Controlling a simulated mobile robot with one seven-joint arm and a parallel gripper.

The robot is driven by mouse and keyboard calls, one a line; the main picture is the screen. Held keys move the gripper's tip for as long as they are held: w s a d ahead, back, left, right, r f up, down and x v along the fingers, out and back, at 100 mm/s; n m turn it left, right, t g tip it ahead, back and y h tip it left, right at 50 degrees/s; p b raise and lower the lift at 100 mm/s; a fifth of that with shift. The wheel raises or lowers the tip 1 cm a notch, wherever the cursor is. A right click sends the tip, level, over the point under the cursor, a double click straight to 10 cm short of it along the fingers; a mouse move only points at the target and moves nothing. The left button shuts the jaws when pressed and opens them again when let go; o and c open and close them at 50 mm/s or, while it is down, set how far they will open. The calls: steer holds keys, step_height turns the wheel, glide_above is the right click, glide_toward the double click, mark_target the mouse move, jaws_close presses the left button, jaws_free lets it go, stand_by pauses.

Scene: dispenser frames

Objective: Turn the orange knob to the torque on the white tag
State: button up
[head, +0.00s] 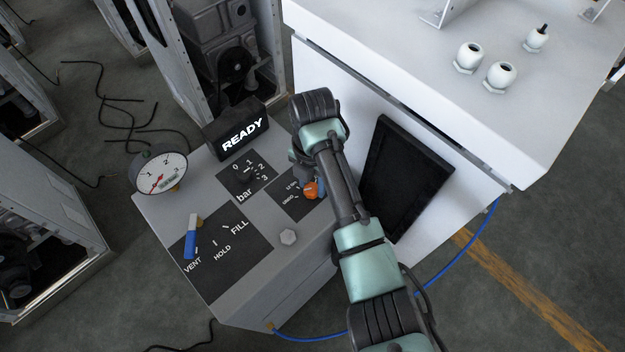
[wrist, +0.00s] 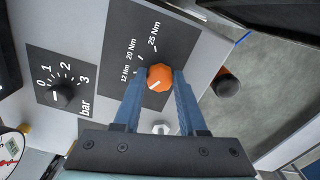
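The orange knob (wrist: 159,78) sits on a dark plate (wrist: 168,40) marked 12, 20 and 25 Nm. Its white mark points to the lower left in the wrist view. My gripper (wrist: 160,82) has one blue finger on each side of the knob, close against it, and appears shut on it. In the head view the knob (head: 311,189) shows just left of my arm, which hides part of its plate (head: 289,205). I can make out no white tag with a torque value in either view.
Left of the knob are a bar selector (head: 243,177), a blue-handled valve lever (head: 190,240) and a pressure gauge (head: 160,170). A READY display (head: 242,137) stands behind. A hex nut (head: 288,237) is in front.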

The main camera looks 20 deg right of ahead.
jaws_close()
steer(key=shift+r+m+p, duration=0.1)
steer(key=shift+m+p, duration=0.2)
steer(key=shift+p, duration=0.05)
steer(key=shift+r+m+p, duration=0.1)
steer(key=shift+m+p, duration=0.55)
steer(key=shift+m, duration=0.35)
steer(key=m+p, duration=0.1)
steer(key=m, duration=0.1)
steer(key=shift+s+m+p, duration=0.1)
steer(key=shift+m+p, duration=0.2)
steer(key=m+p, duration=0.2)
steer(key=m, duration=0.3)
steer(key=shift+s+m, duration=0.1)
steer(key=shift+m, duration=0.2)
steer(key=m+p, duration=0.2)
steer(key=m, duration=0.2)
steer(key=shift+m, duration=0.4)
